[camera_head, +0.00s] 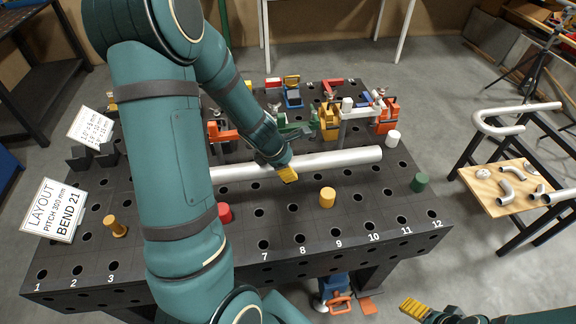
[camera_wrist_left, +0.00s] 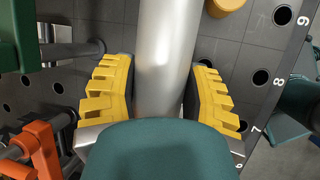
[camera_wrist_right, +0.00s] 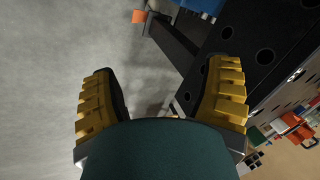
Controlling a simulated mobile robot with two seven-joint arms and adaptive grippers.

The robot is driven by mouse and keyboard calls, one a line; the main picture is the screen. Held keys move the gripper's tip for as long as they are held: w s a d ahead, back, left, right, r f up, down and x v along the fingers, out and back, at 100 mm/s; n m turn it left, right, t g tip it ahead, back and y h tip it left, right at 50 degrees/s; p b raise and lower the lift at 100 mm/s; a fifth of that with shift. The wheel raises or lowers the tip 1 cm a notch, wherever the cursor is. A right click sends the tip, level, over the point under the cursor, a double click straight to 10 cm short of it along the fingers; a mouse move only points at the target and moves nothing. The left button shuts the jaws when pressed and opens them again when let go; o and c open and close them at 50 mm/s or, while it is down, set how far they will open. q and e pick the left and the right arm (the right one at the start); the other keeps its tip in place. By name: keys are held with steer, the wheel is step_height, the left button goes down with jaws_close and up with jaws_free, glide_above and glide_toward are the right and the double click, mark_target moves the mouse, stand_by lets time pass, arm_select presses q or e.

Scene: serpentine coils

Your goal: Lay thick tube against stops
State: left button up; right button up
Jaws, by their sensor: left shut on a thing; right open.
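The thick silver tube (camera_head: 335,162) lies across the dark perforated table, running left to right, its left part hidden behind my left arm. My left gripper (camera_head: 280,168) is shut on it; in the left wrist view the tube (camera_wrist_left: 165,60) passes between the yellow finger pads (camera_wrist_left: 160,95). A yellow peg (camera_head: 327,197) and a red peg (camera_head: 223,213) stand in front of the tube, apart from it. A green peg (camera_head: 419,182) stands right of its end and a white peg (camera_head: 393,138) behind that end. My right gripper (camera_wrist_right: 160,105) is open and empty beside the table.
Orange, yellow and green clamps (camera_head: 331,122) stand behind the tube. An orange peg (camera_head: 115,226) and a layout sign (camera_head: 53,210) are at the left. A side stand with bent tubes (camera_head: 500,205) is at the right. The table's front right is clear.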

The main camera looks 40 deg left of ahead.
mark_target(293, 194)
arm_select(q)
steer(key=shift+d+f+b, duration=0.15)
steer(key=shift+f+b, duration=1.35)
steer(key=shift+s+d+f+b, duration=0.1)
steer(key=shift+f+b, duration=0.45)
steer(key=shift+b, duration=0.05)
steer(key=shift+s+d+f+b, duration=0.1)
steer(key=shift+f+b, duration=0.45)
steer(key=shift+f+b, duration=0.5)
steer(key=shift+f+b, duration=0.35)
steer(key=shift+f+b, duration=1.2)
steer(key=shift+f, duration=0.05)
steer(key=shift+s+d, duration=0.25)
steer(key=shift+d, duration=0.05)
steer(key=o, duration=1.3)
steer(key=shift+s, duration=0.1)
